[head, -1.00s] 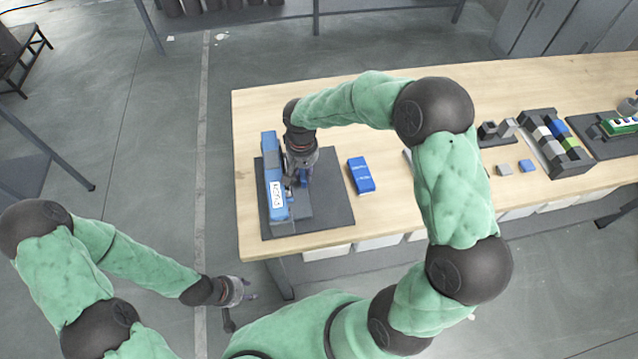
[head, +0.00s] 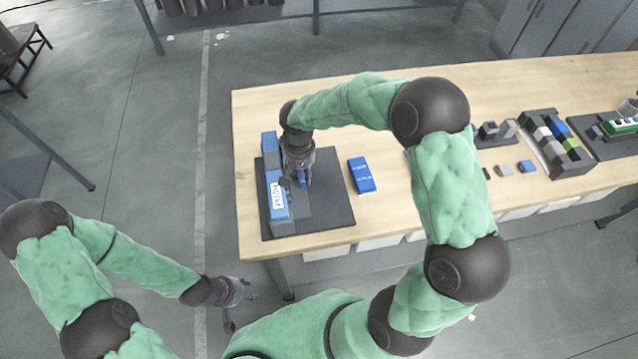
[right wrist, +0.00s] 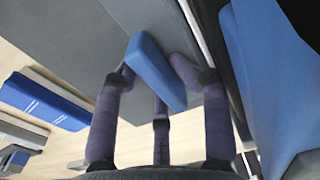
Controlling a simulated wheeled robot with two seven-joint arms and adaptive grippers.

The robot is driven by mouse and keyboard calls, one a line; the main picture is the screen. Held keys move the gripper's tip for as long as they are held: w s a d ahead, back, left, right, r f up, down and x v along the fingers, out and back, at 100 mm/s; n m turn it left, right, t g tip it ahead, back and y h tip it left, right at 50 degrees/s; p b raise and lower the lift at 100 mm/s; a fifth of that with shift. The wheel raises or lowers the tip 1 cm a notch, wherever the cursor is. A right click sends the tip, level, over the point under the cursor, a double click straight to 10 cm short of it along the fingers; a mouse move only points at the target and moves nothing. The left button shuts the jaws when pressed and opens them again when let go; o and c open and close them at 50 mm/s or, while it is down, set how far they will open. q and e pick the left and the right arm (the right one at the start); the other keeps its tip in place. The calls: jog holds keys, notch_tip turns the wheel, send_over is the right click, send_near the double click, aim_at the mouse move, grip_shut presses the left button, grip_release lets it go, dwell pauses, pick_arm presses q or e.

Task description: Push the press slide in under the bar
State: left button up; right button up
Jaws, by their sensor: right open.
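The press stands on a dark base plate (head: 335,215) at the left end of the table, with a long blue bar (head: 272,160) carrying a white label. The bar also shows at the right of the right wrist view (right wrist: 270,80). The grey slide (head: 305,212) lies beside the bar, with an upright blue block (right wrist: 155,70) on it. My right gripper (head: 301,185) is over the slide, just right of the bar. Its open fingers (right wrist: 157,76) stand around the blue block; contact is unclear. My left gripper (head: 247,291) hangs off the table's front edge, its fingers too small to judge.
A loose blue box (head: 361,175) lies right of the base plate. Further right are a dark rack with coloured blocks (head: 556,145), small loose blocks (head: 505,169) and another dark tray (head: 605,140). The table between is partly hidden by my right arm.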

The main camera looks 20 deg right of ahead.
jog(key=shift+s+f, duration=0.15)
jog(key=shift+d+r+p, duration=0.1)
jog(key=shift+r+p, duration=0.4)
jog(key=shift+r, duration=0.1)
jog(key=shift+r+p, duration=1.95)
jog(key=shift+r, duration=1.1)
jog(key=shift+w, duration=0.2)
